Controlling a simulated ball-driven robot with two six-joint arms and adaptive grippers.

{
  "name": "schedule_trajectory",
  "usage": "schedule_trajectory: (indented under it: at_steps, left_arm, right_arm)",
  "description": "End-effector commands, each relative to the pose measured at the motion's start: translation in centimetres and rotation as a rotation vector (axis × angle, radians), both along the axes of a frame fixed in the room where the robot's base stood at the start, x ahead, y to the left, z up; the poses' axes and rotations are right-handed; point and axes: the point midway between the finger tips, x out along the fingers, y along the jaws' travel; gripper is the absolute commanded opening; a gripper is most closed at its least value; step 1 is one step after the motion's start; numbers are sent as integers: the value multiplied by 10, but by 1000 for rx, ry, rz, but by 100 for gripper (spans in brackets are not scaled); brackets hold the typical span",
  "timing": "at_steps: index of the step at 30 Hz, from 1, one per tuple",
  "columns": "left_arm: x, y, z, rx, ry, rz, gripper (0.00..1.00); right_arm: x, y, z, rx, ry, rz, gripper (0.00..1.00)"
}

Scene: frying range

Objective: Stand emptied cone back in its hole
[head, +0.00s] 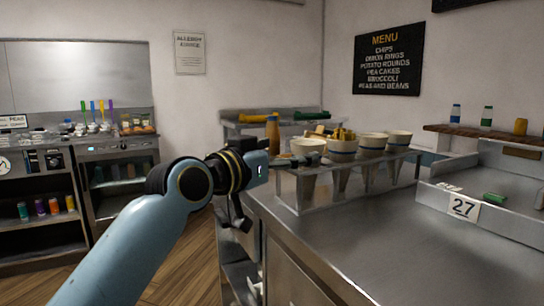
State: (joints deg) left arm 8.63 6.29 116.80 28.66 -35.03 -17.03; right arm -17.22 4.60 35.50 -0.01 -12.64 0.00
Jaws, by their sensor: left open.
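A clear-sided cone rack (296,198) stands on the steel counter, with several white-rimmed paper cones in a row. The leftmost cone (309,146) looks upright in the rack, its tip hanging below the top plate; no food shows above its rim. The cone beside it (343,149) holds yellow chips (342,134). Two further cones (372,141) and (399,138) stand to the right, with no food visible above their rims. My right gripper is not in view.
A brown bottle (272,134) stands behind my left gripper. The counter (370,240) in front of the rack is clear.

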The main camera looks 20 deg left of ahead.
Motion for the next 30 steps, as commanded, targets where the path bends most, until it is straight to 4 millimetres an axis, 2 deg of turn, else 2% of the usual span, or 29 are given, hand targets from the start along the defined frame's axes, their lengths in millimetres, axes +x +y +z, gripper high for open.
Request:
schedule_trajectory:
  at_steps: [3, 9, 25, 28, 30]
  left_arm:
    - [-22, 6, 0, 4, 1, -1, 88]
    - [-41, 11, 0, 1, 0, -1, 88]
    - [-43, 11, -1, 1, 4, -1, 88]
    - [-51, 10, -17, 17, 55, -1, 88]
    - [-65, 9, -44, 42, 146, 1, 88]
  right_arm:
    - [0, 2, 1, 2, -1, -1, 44]
    - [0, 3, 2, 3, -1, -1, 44]
    - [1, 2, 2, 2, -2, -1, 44]
    - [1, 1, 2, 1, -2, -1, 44]
    - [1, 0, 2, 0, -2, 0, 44]
